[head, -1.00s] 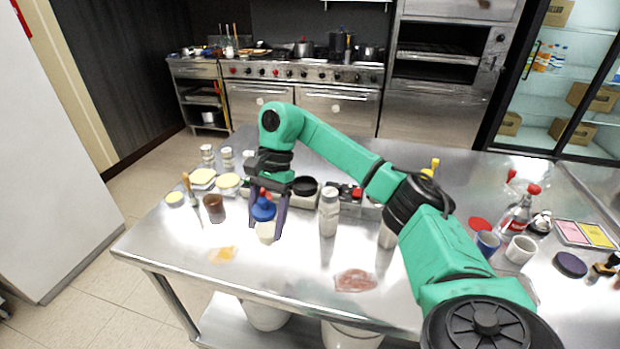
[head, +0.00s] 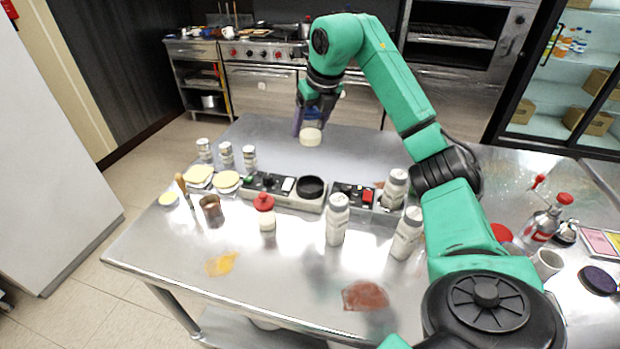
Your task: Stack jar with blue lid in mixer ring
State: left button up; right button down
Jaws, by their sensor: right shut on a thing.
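My right gripper (head: 313,122) is shut on the jar with the blue lid (head: 310,137). Its pale body hangs below the fingers and its blue lid shows partly between them. The gripper and jar are raised, showing against the far part of the steel table. The mixer ring (head: 311,187) is a dark round ring on a grey base, with nothing seen in it. It appears nearer to me than the held jar, and the two are apart. My left gripper is not in view.
A red-lidded jar (head: 265,214) stands in front of the ring. White-capped shakers (head: 337,220) stand to its right. A control panel with a red switch (head: 354,196) adjoins the ring. A brown cup (head: 211,210) is at left. Stains mark the front tabletop.

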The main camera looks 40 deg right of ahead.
notch_tip(320, 180, down, 15)
jog(key=shift+w+f, duration=0.1)
grip_release()
jog(key=shift+r, duration=0.6)
jog(key=b+v, duration=0.1)
jog(key=v, duration=1)
jog(key=shift+r, duration=0.15)
